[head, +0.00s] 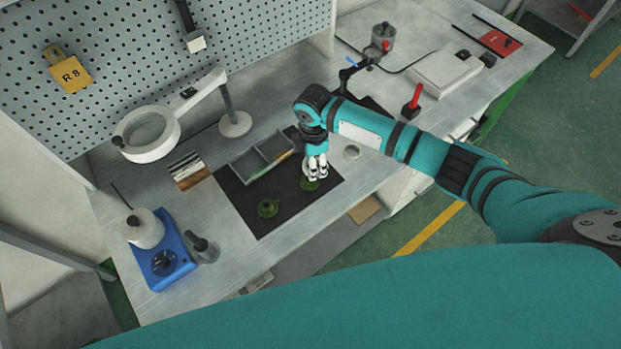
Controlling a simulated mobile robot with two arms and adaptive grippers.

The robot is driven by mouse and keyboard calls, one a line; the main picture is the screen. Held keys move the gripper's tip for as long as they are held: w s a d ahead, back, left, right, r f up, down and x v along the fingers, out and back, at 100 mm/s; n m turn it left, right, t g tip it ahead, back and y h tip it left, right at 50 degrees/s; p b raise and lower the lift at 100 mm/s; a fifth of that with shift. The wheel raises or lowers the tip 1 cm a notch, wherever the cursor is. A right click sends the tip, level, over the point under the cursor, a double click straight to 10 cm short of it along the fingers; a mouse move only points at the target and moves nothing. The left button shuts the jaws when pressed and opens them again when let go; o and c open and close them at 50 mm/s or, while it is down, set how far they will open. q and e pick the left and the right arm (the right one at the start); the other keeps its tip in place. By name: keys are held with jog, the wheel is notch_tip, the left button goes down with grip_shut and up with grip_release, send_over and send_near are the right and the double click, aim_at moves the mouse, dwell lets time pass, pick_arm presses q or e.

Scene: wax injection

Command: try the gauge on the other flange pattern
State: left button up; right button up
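Two green wax flange patterns lie on the black mat (262,224). The left flange pattern (268,208) lies clear, nearer the front edge. The other flange pattern (308,185) is just below my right gripper (317,175), which partly covers it. My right gripper points down over the mat; its pale fingertips are close together. At this size I cannot tell whether it holds anything or touches the pattern. I cannot make out the gauge. My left gripper is not in view.
A grey divided tray (246,167) stands at the mat's back edge. A white magnifier lamp (150,134), a blue device with a pot (167,262) and dark-tipped tool (204,248) are to the left. A red-handled tool (412,103) is to the right. The mat's front left is clear.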

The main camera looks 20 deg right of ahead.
jog(key=shift+w+d+r, duration=0.1)
jog(key=shift+w+d, duration=0.05)
jog(key=shift+d, duration=0.05)
jog(key=shift+a+r, duration=0.1)
jog(key=shift+a, duration=0.15)
jog(key=shift+a+r, duration=0.1)
jog(key=shift+a, duration=0.65)
jog(key=shift+d, duration=0.1)
jog(key=shift+d+f, duration=0.35)
jog(key=shift+f, duration=0.3)
jog(key=shift+a+f, duration=0.1)
jog(key=shift+f, duration=0.25)
jog(key=shift+f+b, duration=0.55)
jog(key=shift+f, duration=0.3)
jog(key=shift+f+b, duration=0.3)
jog(key=shift+f, duration=0.4)
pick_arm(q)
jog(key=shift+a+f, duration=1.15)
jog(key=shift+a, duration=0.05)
